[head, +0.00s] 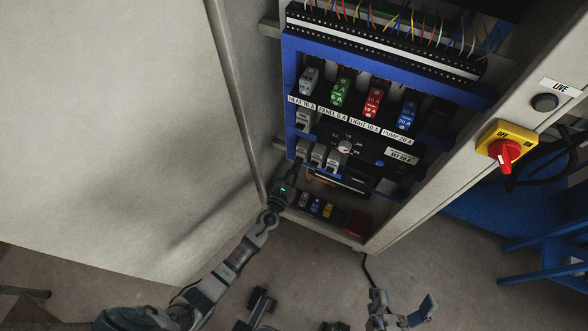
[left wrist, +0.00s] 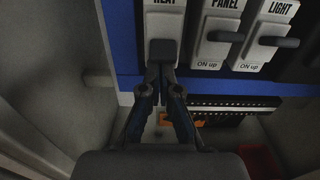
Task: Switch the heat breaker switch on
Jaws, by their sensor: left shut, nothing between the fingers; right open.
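The heat breaker switch (left wrist: 162,52) is a white block with a dark lever, under a label reading HEAT in the left wrist view. My left gripper (left wrist: 160,72) is shut and empty. Its fingertips are right at the lower edge of the heat lever; I cannot tell whether they touch. In the head view my left gripper (head: 290,175) is at the lower left of the blue panel (head: 291,70), just below the row of switches. My right gripper (head: 402,312) is open and empty, low in front of the cabinet, away from the panel.
The panel switch (left wrist: 220,40) and light switch (left wrist: 265,42), marked "ON up", stand to the right of heat. Colored fuses (head: 373,103) sit higher up. A red rotary knob (head: 505,152) is on the right frame. The open cabinet door (head: 110,120) is on the left.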

